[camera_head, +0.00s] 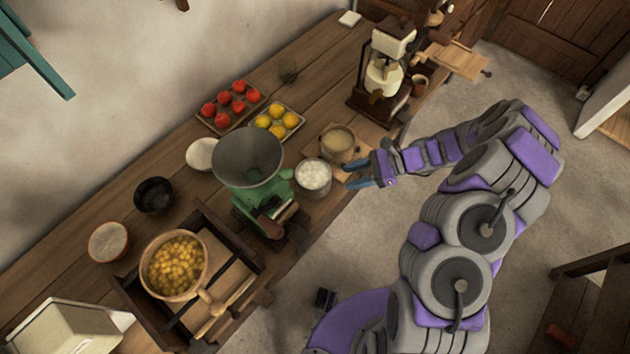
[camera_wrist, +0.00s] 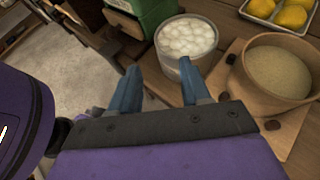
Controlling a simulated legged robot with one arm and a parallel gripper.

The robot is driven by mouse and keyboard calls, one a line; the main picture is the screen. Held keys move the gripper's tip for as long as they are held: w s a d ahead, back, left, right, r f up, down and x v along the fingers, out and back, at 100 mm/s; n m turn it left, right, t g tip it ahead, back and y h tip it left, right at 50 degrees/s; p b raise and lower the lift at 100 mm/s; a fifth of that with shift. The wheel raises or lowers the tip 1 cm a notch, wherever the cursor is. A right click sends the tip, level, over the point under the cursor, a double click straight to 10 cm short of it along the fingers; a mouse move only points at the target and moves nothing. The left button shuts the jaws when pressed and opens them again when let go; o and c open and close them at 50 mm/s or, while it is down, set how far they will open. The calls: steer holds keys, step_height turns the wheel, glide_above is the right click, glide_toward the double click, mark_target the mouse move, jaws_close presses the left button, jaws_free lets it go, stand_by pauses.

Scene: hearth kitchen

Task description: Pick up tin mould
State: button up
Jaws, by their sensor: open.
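A round grey metal tin (camera_head: 313,191), which I take for the tin mould, stands upright near the table's front edge. It is full of white round lumps. In the wrist view the tin (camera_wrist: 172,67) is just beyond my fingertips, its lower part partly hidden by the right finger. My gripper (camera_head: 354,176) is open and empty, just right of the tin in the head view, with its blue fingers pointing toward it. In the wrist view both fingers of my gripper (camera_wrist: 158,72) are spread apart; whether one touches the tin I cannot tell.
A tan bowl (camera_head: 338,141) on a wooden board (camera_head: 363,150) stands close behind the tin. A green machine with a grey hopper (camera_head: 248,157) stands close on its left. Trays of yellow (camera_head: 292,127) and red fruit (camera_head: 224,106) lie farther back.

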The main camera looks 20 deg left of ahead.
mark_target(308, 190)
steer(key=b+x, duration=0.2)
steer(key=x, duration=1)
steer(key=shift+s+a, duration=0.15)
steer(key=shift+a, duration=0.15)
steer(key=shift+d, duration=0.1)
steer(key=shift+c, duration=0.3)
steer(key=shift+c, duration=0.7)
steer(key=shift+d, duration=0.1)
jaws_close()
